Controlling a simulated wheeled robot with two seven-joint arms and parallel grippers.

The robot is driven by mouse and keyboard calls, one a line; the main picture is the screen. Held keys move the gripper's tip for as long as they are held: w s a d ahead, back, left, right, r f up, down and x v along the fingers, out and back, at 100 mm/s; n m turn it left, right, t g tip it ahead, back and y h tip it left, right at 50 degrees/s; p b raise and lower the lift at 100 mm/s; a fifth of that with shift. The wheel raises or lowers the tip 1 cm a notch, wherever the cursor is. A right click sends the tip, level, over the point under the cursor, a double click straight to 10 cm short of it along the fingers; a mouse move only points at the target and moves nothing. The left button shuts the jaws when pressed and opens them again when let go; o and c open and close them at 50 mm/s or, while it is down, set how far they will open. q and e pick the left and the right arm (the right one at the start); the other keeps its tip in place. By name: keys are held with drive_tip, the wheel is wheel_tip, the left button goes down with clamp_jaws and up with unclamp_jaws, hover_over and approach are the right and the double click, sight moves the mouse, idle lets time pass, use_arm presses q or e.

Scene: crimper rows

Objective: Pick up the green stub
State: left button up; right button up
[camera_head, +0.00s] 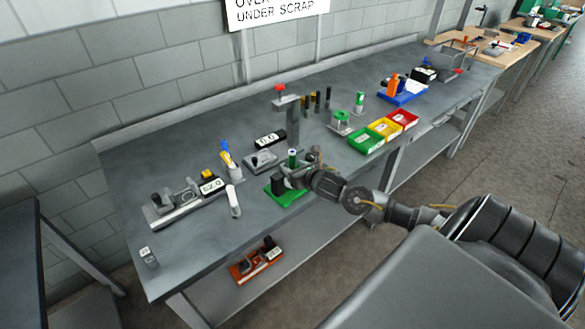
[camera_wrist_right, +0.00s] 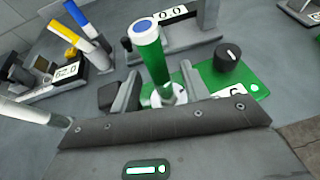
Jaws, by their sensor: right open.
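The green stub (camera_wrist_right: 150,55) stands upright, a green cylinder with a white and blue top, in the right wrist view. Its foot meets a pale round seat on a green plate (camera_wrist_right: 240,82). It also shows in the head view (camera_head: 292,156), with its lower part hidden by my gripper. My right gripper (camera_head: 293,174) is open at the stub. In the right wrist view its fingers (camera_wrist_right: 160,88) stand on either side of the stub's lower part; I cannot tell whether they touch it. My left gripper is out of view.
A black knob (camera_wrist_right: 228,57) stands on the plate beside the stub. A white cylinder (camera_head: 233,202) and blue and yellow handled tools (camera_head: 228,158) stand to the left. Green, yellow and red bins (camera_head: 384,129) are to the right. The bench's front left is mostly clear.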

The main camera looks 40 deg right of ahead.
sight(294, 159)
drive_tip(key=shift+x, duration=1.05)
clamp_jaws()
drive_tip(key=shift+r, duration=0.1)
drive_tip(key=shift+r, duration=0.45)
wheel_tip(294, 159, up, 2)
drive_tip(key=shift+r+b, duration=0.2)
drive_tip(key=shift+b, duration=0.1)
drive_tip(key=s+a+r+b, duration=0.3)
drive_tip(key=s+a+r, duration=0.6)
drive_tip(key=a, duration=0.1)
drive_tip(key=shift+a+r+b, duration=0.3)
drive_tip(key=shift+a+r, duration=0.05)
